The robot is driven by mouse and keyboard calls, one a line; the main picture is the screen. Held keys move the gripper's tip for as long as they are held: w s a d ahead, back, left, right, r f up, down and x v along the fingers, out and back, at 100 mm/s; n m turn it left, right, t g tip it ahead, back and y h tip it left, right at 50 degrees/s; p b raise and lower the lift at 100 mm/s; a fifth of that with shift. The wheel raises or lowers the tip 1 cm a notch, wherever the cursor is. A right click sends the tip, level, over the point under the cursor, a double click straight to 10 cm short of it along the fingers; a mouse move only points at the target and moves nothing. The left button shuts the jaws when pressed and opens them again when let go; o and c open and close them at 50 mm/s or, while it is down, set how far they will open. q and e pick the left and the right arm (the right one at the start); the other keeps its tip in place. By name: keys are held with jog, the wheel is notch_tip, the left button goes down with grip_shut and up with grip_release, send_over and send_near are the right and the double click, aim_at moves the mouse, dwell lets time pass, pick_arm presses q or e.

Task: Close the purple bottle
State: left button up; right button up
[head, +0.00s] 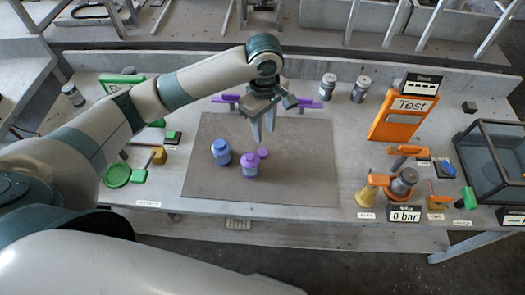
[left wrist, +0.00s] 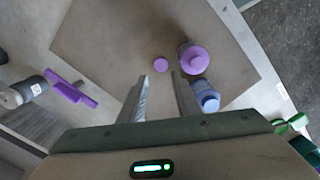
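The purple bottle (head: 250,165) stands on the brown mat (head: 300,160); it also shows in the left wrist view (left wrist: 194,58). A small round purple cap (head: 263,152) lies on the mat beside it, apart from it in the left wrist view (left wrist: 160,65). A blue bottle (head: 221,152) stands close by on the left; it also shows in the left wrist view (left wrist: 207,98). My left gripper (head: 263,136) points down above the mat, behind the cap and bottle in the head view. Its fingers are apart with nothing between them (left wrist: 164,76). My right gripper is not in view.
Purple fixture pieces (head: 305,103) and grey jars (head: 328,86) stand behind the mat. An orange test stand (head: 402,115), a gauge (head: 404,214) and a dark glass box (head: 490,160) are on the right. Green parts (head: 117,175) lie left. The mat's right side is clear.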

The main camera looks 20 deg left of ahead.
pick_arm(q)
send_over(263, 153)
jog(key=shift+w+d+f+p, duration=0.1)
jog(key=shift+f+p, duration=0.05)
jog(key=shift+f, duration=1.05)
jog(key=shift+w+f+p, duration=0.1)
jog(key=shift+f+p, duration=0.05)
jog(key=shift+f, duration=1.05)
jog(key=shift+f+p, duration=0.35)
jog(key=shift+f, duration=0.15)
notch_tip(263, 153, down, 3)
jog(key=shift+s+f+p, duration=0.1)
jog(key=shift+p, duration=0.4)
jog(key=shift+f, duration=0.5)
jog(key=c, duration=0.7)
